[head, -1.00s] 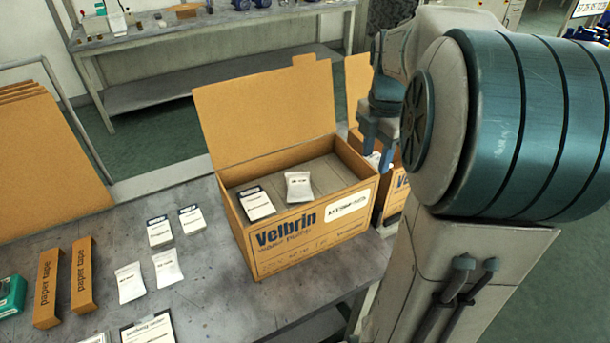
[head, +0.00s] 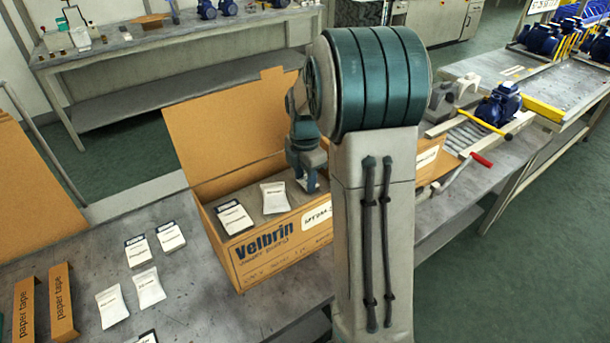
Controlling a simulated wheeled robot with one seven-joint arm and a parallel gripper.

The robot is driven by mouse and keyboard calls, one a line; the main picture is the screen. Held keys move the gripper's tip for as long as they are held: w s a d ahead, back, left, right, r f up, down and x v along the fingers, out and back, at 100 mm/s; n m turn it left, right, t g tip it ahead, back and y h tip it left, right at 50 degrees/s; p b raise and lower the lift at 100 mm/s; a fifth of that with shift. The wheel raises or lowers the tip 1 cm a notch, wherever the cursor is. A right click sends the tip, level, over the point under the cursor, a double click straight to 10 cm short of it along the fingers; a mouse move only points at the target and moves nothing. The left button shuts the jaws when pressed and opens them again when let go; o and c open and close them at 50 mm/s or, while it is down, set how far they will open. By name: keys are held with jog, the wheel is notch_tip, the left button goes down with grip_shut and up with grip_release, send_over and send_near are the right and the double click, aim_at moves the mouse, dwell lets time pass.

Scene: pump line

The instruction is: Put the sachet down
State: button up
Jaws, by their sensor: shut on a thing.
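My gripper (head: 309,182) points down at the right part of the open Velbrin carton (head: 283,247), partly hidden by my arm. It is shut on a small white thing, likely the sachet, of which hardly anything shows. I cannot tell whether it touches the grey insert in the carton. Another white sachet (head: 274,198) lies on the insert, left of my gripper. A white booklet with a dark top band (head: 234,218) lies further left in the carton.
Behind my arm a second carton (head: 428,160) shows partly. Further right, a blue pump (head: 498,104) stands by rollers.

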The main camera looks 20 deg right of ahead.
aim_at(305, 181)
jog(key=shift+f, duration=0.25)
jog(key=o, duration=1)
jog(key=shift+c, duration=0.2)
jog(key=shift+r, duration=0.1)
notch_tip(305, 181, up, 11)
jog(key=s+a+f+m+t, duration=0.1)
jog(key=s+a+m, duration=0.4)
jog(key=s+m, duration=0.5)
jog(key=s+a+f+m+t, duration=0.1)
jog(key=s+a+m, duration=0.3)
jog(key=s+m, duration=0.6)
jog(key=shift+s+a+f+t, duration=0.4)
jog(key=shift+s+t, duration=0.1)
jog(key=shift+s, duration=0.5)
